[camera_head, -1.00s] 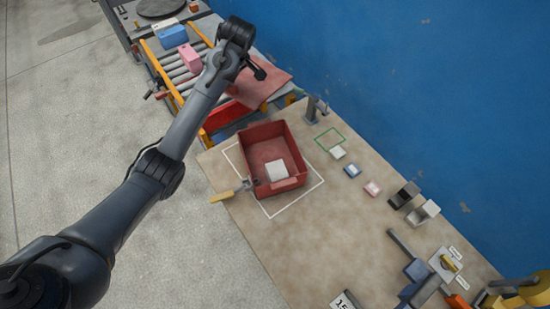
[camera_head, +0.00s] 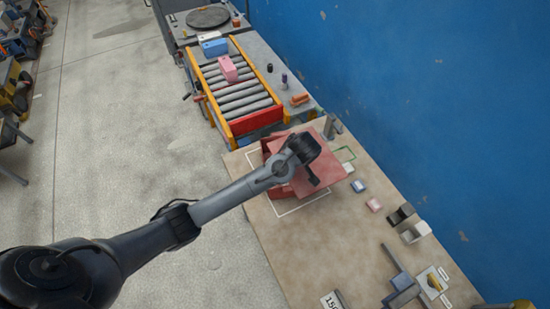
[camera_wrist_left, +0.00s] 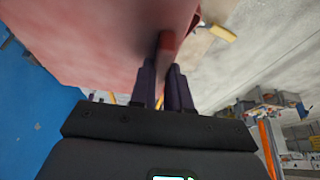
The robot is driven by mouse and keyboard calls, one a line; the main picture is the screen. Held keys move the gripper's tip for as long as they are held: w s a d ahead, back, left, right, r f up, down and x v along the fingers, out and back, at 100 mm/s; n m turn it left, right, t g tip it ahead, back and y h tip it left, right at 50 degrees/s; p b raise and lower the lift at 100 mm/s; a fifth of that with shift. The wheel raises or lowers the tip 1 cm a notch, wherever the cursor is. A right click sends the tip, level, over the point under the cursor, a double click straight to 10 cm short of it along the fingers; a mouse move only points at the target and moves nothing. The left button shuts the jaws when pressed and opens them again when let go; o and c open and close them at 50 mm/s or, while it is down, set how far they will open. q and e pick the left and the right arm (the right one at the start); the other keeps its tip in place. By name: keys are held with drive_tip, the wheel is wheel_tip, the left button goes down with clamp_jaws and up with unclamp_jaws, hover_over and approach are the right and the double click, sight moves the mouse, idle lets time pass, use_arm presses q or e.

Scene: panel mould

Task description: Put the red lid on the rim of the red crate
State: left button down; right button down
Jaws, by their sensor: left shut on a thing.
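The red lid (camera_head: 325,168) is a flat sheet held by my left gripper (camera_head: 313,182), which is shut on its edge. In the left wrist view the fingers (camera_wrist_left: 163,88) pinch a red strip of the lid, and the lid's broad face (camera_wrist_left: 80,40) fills the upper left. The red crate (camera_head: 272,146) stands on the bench, partly hidden by the lid and my left arm. In the head view the lid overlaps the crate's right part; I cannot tell whether they touch. My right gripper is not in view.
The crate stands inside a white outline (camera_head: 305,206) on the tan bench. Small blocks (camera_head: 360,186) and dark and grey holders (camera_head: 401,214) lie to the right. A roller conveyor (camera_head: 240,95) is behind, and a blue wall (camera_head: 430,110) runs along the right.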

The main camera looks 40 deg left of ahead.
use_arm(q)
drive_tip(key=w+a+f, duration=0.1)
drive_tip(key=a+f, duration=0.8)
drive_tip(key=shift+w+f+p, duration=0.2)
drive_tip(key=shift+w+p, duration=0.2)
drive_tip(key=shift+p, duration=0.05)
drive_tip(key=shift+f, duration=0.1)
drive_tip(key=c, duration=1.1)
unclamp_jaws()
